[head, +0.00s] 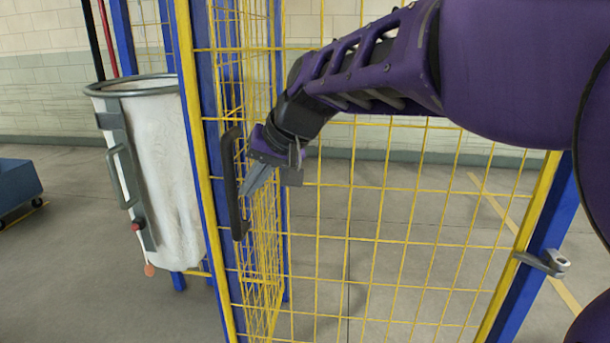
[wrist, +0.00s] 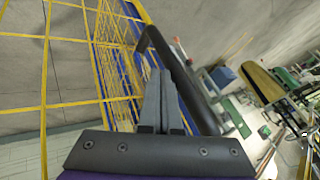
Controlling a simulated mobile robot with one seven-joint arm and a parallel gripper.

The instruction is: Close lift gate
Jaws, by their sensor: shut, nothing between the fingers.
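The lift gate is a yellow wire-mesh panel (head: 262,225) with a yellow and blue frame. It stands swung open, seen nearly edge-on left of centre in the head view. Its black bar handle (head: 233,185) is upright near the gate's front edge. My gripper (head: 243,193) is shut and empty, its fingertips close beside the handle on the mesh side. In the wrist view, the shut fingers (wrist: 160,88) lie left of the handle (wrist: 182,82), between it and the mesh. I cannot tell whether they touch the handle.
A blue post with a grey latch bracket (head: 543,262) stands at the right. Fixed yellow mesh (head: 390,215) fills the middle behind my arm. A white sling bag in a round metal frame (head: 160,170) stands left of the gate. A blue cart (head: 18,190) is at far left.

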